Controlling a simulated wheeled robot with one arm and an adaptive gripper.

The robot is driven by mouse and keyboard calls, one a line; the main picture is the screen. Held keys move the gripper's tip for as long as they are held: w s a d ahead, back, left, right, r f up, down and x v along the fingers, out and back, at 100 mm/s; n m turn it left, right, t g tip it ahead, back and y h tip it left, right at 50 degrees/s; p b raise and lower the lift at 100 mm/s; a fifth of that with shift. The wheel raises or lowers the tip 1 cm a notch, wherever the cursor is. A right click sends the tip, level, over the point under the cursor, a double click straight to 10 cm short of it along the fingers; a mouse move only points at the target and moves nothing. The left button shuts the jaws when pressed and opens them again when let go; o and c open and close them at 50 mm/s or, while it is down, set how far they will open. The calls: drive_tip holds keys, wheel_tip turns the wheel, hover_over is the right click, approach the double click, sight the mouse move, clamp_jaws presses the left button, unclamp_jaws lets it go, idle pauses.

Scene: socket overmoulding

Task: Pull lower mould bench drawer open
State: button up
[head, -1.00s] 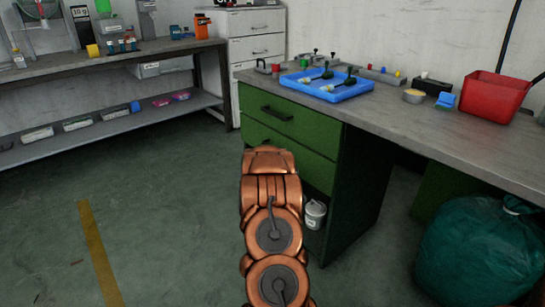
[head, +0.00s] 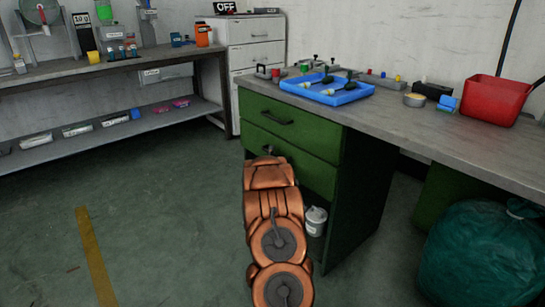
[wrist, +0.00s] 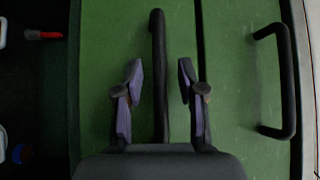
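The green lower drawer (head: 315,174) of the mould bench is shut, below the upper drawer (head: 290,128). Its dark bar handle (wrist: 158,100) runs up the middle of the wrist view, in which the bench appears turned sideways. My gripper (wrist: 159,68) is open, with one finger on each side of this handle and a visible gap to the bar on both sides. The upper drawer's handle (wrist: 288,82) is apart, at the right of the wrist view. In the head view my arm hides most of the lower handle and the gripper.
The worktop (head: 440,140) carries a blue tray (head: 315,93) with tools and a red bin (head: 492,100). A white bucket (head: 315,220) stands in the open space under the drawers. A teal bag (head: 475,255) stands at the right. Floor left of my arm is clear.

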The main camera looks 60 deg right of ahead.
clamp_jaws()
idle(0.4)
idle(0.4)
